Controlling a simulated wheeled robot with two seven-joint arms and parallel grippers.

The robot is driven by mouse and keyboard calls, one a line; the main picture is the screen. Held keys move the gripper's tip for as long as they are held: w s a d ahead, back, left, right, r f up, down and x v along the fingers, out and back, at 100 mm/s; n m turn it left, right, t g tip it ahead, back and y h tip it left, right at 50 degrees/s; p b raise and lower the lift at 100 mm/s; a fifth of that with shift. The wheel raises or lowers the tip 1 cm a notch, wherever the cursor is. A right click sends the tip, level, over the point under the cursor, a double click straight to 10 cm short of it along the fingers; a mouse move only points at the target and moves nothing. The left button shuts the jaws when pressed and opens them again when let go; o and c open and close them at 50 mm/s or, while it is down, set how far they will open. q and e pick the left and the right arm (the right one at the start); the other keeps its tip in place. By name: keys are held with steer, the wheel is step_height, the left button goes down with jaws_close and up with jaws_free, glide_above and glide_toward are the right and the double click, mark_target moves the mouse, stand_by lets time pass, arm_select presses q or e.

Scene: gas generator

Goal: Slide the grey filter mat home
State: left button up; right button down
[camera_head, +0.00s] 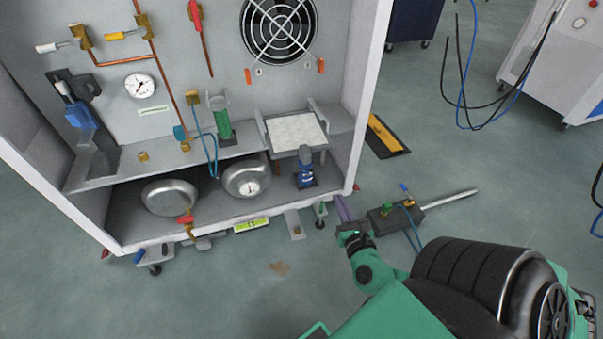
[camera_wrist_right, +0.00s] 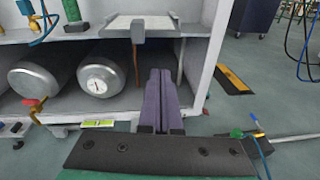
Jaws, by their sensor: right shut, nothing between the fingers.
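The filter mat (camera_head: 297,131) is a pale, speckled square lying in a grey frame with raised sides (camera_head: 263,133) at the right end of the cabinet's shelf. In the right wrist view the mat (camera_wrist_right: 140,25) shows at a flat angle, so how far in it sits is hard to tell. My right gripper (camera_head: 342,208) is low in front of the cabinet's right corner, below the frame and apart from the mat. In the wrist view its purple fingers (camera_wrist_right: 160,78) are together and empty. My left gripper is not in view.
A blue device (camera_head: 305,170) stands under the frame, with two silver tanks (camera_head: 246,180) to its left. A green cylinder (camera_head: 220,118) stands left of the mat. The cabinet's right side wall (camera_head: 362,90) is close. A dark box with a rod (camera_head: 395,218) lies on the floor.

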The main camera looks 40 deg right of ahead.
mark_target(310, 158)
steer(key=shift+n+t+y, duration=0.6)
steer(key=shift+n+t, duration=0.1)
steer(key=shift+n, duration=0.2)
steer(key=b+x, duration=0.1)
steer(key=x, duration=0.3)
steer(key=a+r+b+x, duration=0.1)
steer(key=x, duration=0.3)
steer(key=w+a+r+b+x, duration=0.1)
steer(key=x, duration=0.4)
steer(key=shift+a, duration=0.2)
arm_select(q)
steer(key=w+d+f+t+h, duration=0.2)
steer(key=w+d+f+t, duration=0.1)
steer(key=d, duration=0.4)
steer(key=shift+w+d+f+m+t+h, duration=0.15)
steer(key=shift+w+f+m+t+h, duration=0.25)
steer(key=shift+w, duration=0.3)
arm_select(e)
steer(key=shift+w+d, duration=0.1)
steer(key=shift+w, duration=0.4)
